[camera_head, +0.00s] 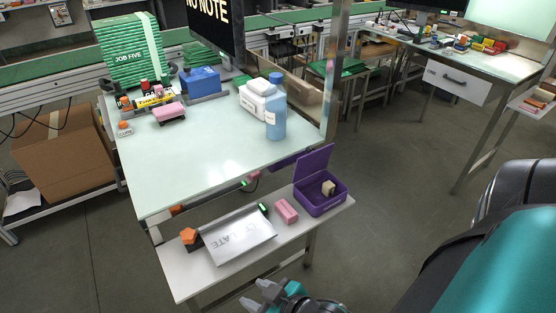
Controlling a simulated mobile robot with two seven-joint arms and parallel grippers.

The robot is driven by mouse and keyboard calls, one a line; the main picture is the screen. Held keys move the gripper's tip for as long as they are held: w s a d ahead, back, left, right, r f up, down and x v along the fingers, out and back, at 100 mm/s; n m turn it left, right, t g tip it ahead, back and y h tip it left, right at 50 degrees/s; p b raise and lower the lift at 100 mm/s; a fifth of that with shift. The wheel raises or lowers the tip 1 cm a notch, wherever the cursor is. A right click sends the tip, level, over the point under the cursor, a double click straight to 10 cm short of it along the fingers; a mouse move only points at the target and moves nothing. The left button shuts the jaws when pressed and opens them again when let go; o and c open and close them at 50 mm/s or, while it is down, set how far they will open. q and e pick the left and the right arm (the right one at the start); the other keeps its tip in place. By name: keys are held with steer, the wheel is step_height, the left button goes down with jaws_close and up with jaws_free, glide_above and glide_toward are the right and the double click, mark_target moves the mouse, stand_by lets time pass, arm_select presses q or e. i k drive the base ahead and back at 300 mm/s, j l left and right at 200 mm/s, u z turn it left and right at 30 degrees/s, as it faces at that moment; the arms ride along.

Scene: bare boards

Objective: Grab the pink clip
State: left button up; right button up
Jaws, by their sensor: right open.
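Several pink things show, and none is clearly a clip at this size. A small pink piece (254,175) is at the front edge of the upper tabletop, beside a small green-lit part. A pink block (286,211) lies on the lower white shelf, left of the purple box. A pink item with a dark underside (169,112) lies on the upper tabletop. My right gripper (256,293) is open and empty at the bottom of the view, in front of the lower shelf. My left gripper is not in view.
An open purple box (320,198) with a pale block inside stands on the lower shelf (188,283), beside a silver plate (238,238) and an orange piece (188,236). The upper tabletop (205,153) holds a blue bottle (276,112). Its front middle is clear.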

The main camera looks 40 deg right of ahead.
mark_target(158, 88)
steer(key=i+j+u, duration=0.15)
steer(key=j+u, duration=0.3)
steer(key=i+j+u, duration=0.2)
steer(key=u, duration=0.25)
steer(key=i+j, duration=0.35)
steer(key=i+j+u, duration=0.1)
steer(key=i+j, duration=0.3)
steer(key=i, duration=0.15)
steer(key=i+z, duration=0.15)
steer(key=z, duration=0.3)
steer(key=i+z, duration=0.2)
steer(key=z, duration=0.25)
steer(key=i+j+z, duration=0.1)
steer(key=z, duration=0.35)
steer(key=i+z, duration=0.15)
steer(key=z, duration=0.3)
steer(key=i+j+z, duration=0.15)
steer(key=z, duration=0.3)
steer(key=i+j+z, duration=0.15)
steer(key=z, duration=0.3)
steer(key=i+j+z, duration=0.1)
steer(key=z, duration=0.25)
steer(key=j+z, duration=0.4)
steer(key=i+j+z, duration=0.1)
steer(key=z, duration=0.25)
steer(key=j+z, duration=0.75)
steer(key=j+u, duration=0.1)
steer(key=j, duration=0.25)
steer(key=u, duration=1)
